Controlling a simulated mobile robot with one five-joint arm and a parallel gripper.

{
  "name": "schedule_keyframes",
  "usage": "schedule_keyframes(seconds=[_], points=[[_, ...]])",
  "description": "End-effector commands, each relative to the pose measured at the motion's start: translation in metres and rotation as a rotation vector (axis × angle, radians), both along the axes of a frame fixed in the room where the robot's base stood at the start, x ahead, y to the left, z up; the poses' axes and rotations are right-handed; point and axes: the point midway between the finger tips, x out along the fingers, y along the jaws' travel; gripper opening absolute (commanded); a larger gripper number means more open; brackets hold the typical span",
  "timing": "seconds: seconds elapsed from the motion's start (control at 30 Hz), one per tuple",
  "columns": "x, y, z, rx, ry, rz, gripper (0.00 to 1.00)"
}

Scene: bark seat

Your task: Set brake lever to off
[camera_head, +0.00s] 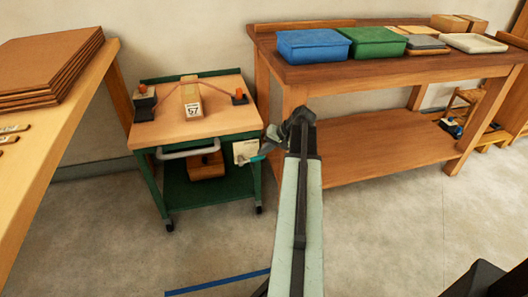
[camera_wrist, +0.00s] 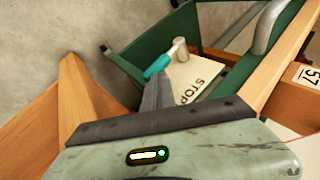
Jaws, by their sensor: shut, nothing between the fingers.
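The brake lever (camera_wrist: 158,66) has a teal grip and a pale pivot end, and sits on a white plate (camera_wrist: 190,78) lettered STOP on the side of the green cart. The lever's teal end also shows in the head view (camera_head: 257,158), low on the plate. My gripper (camera_wrist: 157,84) is shut and empty. Its fingertips are close to the teal grip in the wrist view; I cannot tell whether they touch. In the head view my gripper (camera_head: 268,143) is at the cart's right front corner. Any OFF marking is not readable.
The cart (camera_head: 170,126) has a wooden top with a block marked 57 and a grey front handle (camera_head: 188,151). A workbench (camera_head: 390,60) with blue and green boxes stands right. A table (camera_head: 50,125) with stacked brown boards stands left.

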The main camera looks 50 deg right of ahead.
Motion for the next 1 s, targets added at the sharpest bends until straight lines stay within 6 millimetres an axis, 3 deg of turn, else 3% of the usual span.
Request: schedule_keyframes(seconds=[0.63, 0.77, 0.93, 1.0], points=[[0.01, 0.015, 0.002, 0.003, 0.004, 0.027, 0.0], [0.011, 0.017, 0.016, 0.001, 0.003, 0.026, 0.0], [0.013, 0.022, 0.049, 0.0, 0.0, 0.026, 0.0], [0.001, 0.015, 0.065, 0.0, 0.0, 0.021, 0.0]])
